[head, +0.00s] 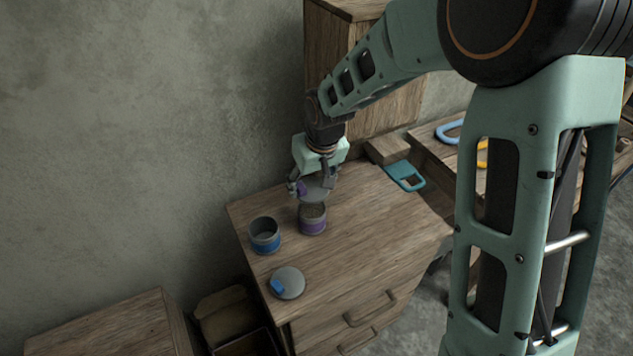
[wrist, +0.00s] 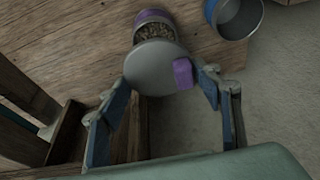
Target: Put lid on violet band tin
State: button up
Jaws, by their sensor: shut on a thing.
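The violet band tin (head: 312,219) stands upright and uncovered on the wooden cabinet top. In the wrist view the violet band tin (wrist: 152,28) shows small brownish contents, partly hidden by the lid. My gripper (head: 312,186) is shut on a round grey lid (head: 316,191) with a violet tab, just above and behind the tin in the head view. In the wrist view the lid (wrist: 150,68) sits between the fingers of my gripper (wrist: 163,85), its violet tab to the right. The lid overlaps the tin's opening in that view; whether they touch I cannot tell.
A blue band tin (head: 264,236) stands open to the left. A grey lid with a blue tab (head: 290,281) lies flat near the front. A teal handled object (head: 405,175) and a wooden block (head: 387,150) lie at the back right. The cabinet top's right part (head: 385,220) is clear.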

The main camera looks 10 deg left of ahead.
jog(key=shift+w+a, duration=0.1)
jog(key=shift+f+b, duration=2.15)
jog(key=shift+f, duration=0.75)
jog(key=shift+f+b, duration=0.45)
jog(key=shift+b, duration=0.2)
jog(key=o, duration=1.5)
jog(key=shift+r+p, duration=2.5)
jog(key=shift+r, duration=1.05)
